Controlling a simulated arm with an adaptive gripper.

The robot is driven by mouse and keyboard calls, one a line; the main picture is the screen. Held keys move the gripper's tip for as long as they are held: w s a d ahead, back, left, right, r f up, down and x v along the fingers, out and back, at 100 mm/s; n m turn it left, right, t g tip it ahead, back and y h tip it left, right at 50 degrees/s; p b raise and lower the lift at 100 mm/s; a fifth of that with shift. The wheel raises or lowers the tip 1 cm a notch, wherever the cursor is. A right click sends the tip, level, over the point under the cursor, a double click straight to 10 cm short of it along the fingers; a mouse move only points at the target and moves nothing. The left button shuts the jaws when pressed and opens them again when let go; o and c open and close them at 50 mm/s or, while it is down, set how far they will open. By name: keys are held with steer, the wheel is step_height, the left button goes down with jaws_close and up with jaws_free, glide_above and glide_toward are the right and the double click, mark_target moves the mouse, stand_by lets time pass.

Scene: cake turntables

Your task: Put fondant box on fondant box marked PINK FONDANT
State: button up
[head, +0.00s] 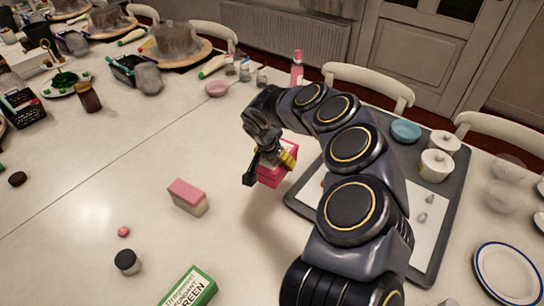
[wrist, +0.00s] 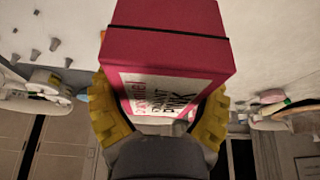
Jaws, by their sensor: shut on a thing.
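My gripper (head: 271,166), with yellow fingers, is shut on a pink fondant box (head: 272,178) above the table, left of the grey tray. In the wrist view the held box (wrist: 165,55) is deep pink with a dark line across it. Its white label carries print in which PINK can be made out. The yellow fingers (wrist: 158,118) press on both its sides. Another box (head: 188,196), pink on top and cream on the side, lies on the table left of my gripper, apart from it; no print on it is readable. A green fondant box (head: 189,288) lies at the front edge.
A dark-lidded jar (head: 127,262) and a small pink lump (head: 123,231) are on the left. A grey tray (head: 436,247) with white pots (head: 437,165) and a blue bowl (head: 406,131) is on the right. A pink bowl (head: 216,88) stands behind. Table around the cream-sided box is clear.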

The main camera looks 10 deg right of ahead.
steer(key=shift+s+r, duration=0.15)
steer(key=s+a+r+m, duration=0.1)
steer(key=s+a+r, duration=0.35)
steer(key=a, duration=0.45)
steer(key=s+a+r, duration=0.3)
steer(key=s+a, duration=0.3)
steer(key=a, duration=0.3)
glide_above(190, 187)
steer(key=s, duration=0.2)
steer(key=f, duration=0.9)
steer(key=shift+w+a, duration=0.15)
steer(key=shift+a, duration=0.2)
steer(key=shift+w+a+f, duration=0.25)
steer(key=shift+w+f, duration=0.15)
steer(key=shift+f, duration=1.7)
steer(key=o, duration=1.1)
steer(key=shift+f, duration=0.15)
